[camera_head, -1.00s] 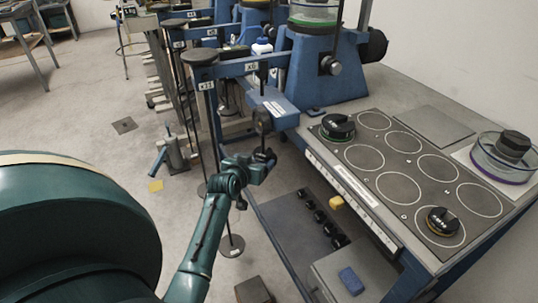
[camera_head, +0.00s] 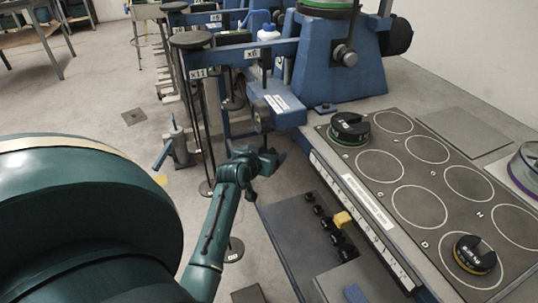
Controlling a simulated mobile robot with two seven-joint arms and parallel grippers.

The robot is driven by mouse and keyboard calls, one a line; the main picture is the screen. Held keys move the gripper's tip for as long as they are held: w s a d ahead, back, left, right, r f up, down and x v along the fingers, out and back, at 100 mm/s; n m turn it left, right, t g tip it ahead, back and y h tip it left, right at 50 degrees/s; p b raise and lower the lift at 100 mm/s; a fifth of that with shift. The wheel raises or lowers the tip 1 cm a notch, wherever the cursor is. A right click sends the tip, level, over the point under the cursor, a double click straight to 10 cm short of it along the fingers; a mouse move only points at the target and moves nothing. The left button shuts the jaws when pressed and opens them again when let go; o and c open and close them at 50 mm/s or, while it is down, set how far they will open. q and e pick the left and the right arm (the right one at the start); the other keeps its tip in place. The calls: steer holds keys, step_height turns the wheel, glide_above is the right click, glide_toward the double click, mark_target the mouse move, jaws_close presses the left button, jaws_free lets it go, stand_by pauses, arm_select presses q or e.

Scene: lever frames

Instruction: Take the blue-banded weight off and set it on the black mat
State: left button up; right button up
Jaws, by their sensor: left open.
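My left gripper (camera_head: 268,160) is open and looks empty. It is below a dark block-like piece (camera_head: 262,117) hanging under the blue beam marked x6 (camera_head: 252,54); I see a gap between them in the picture. I cannot make out a blue band on any weight. A dark weight with a green band (camera_head: 350,128) and one with a yellow-orange band (camera_head: 475,256) sit on the grey panel with white circles. A dark flat square (camera_head: 462,131) behind the panel may be the black mat. My right gripper is out of view.
A shelf with several black knobs and a yellow block (camera_head: 342,218) is below the panel. A purple-banded container (camera_head: 527,165) is cut off at right.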

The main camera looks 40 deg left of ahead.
arm_select(q)
steer(key=shift+s+r, duration=0.1)
steer(key=c, duration=1.2)
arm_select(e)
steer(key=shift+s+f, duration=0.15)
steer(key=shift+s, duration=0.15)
arm_select(q)
steer(key=shift+r, duration=0.2)
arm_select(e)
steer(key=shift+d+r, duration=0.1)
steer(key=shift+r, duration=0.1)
